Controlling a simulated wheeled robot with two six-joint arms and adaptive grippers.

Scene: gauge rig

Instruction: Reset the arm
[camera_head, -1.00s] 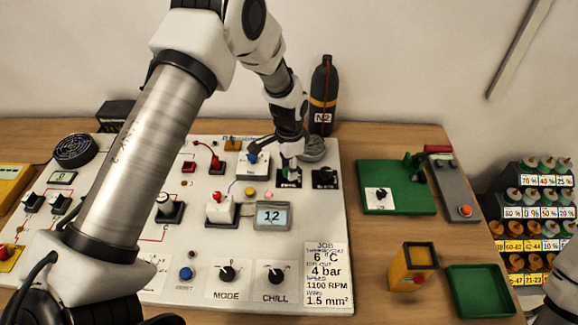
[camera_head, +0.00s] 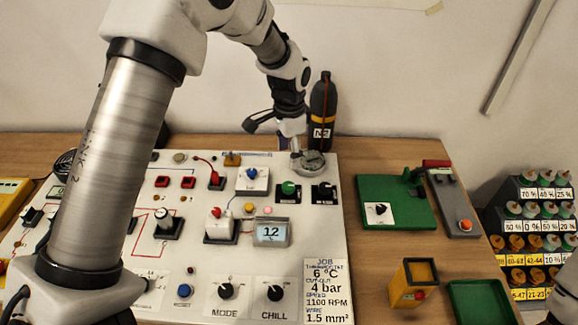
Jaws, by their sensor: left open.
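My left arm reaches in from the left over the white panel board (camera_head: 140,287). My left gripper (camera_head: 298,143) is open above the back edge of the board, close to a round grey gauge (camera_head: 308,161). I cannot tell whether it touches the gauge. A green knob (camera_head: 288,188) and a black knob (camera_head: 325,190) sit just in front of it. A blue button (camera_head: 184,291) is at the board's front. Only part of my right arm shows at the lower right edge; its gripper is out of the picture.
A dark N2 bottle (camera_head: 322,112) stands right behind the gripper. A green plate (camera_head: 398,205), a grey lever block (camera_head: 452,203), a yellow box (camera_head: 411,284) and a green tray (camera_head: 482,303) are on the right. A bottle rack (camera_head: 526,262) stands beyond the table.

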